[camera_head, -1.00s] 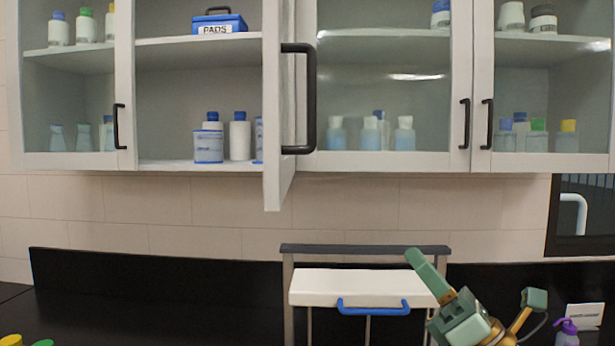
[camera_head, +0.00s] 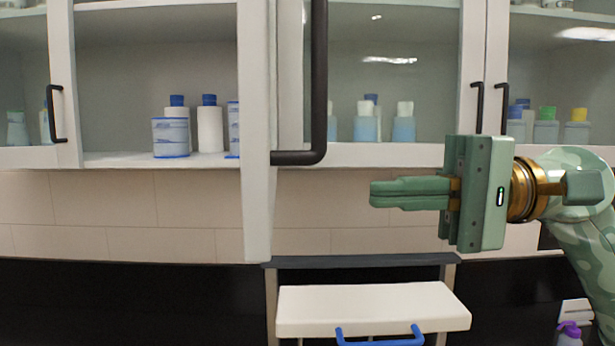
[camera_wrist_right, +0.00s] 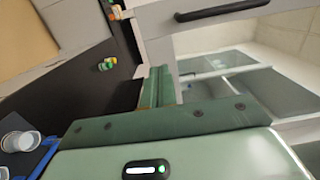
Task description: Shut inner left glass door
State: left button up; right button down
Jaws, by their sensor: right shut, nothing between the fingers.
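The inner left glass door (camera_head: 257,130) stands swung open toward me, seen nearly edge-on. Its black bar handle (camera_head: 319,90) is on its right side. The compartment behind it is uncovered and shows white bottles with blue caps. My right gripper (camera_head: 374,193) is shut and empty, its fingers pointing left, to the right of the handle and slightly below its lower end, apart from the door. Its closed fingers show in the right wrist view (camera_wrist_right: 158,88), below a white frame with a black handle (camera_wrist_right: 222,11). My left gripper is in neither view.
The inner right door's handle (camera_head: 478,107) and the outer right door's handle (camera_head: 504,108) are above and behind my right gripper. A white cart with a blue handle (camera_head: 380,338) stands below. A purple-capped bottle (camera_head: 569,332) is at lower right.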

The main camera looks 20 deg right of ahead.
pick_arm(q)
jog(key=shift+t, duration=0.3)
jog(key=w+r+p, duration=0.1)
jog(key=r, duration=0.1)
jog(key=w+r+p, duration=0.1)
jog(key=p, duration=0.1)
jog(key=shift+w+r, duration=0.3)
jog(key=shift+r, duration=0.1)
pick_arm(e)
jog(key=x, duration=0.8)
jog(key=shift+w+a, duration=0.2)
jog(key=shift+a, duration=0.2)
jog(key=shift+a, duration=0.1)
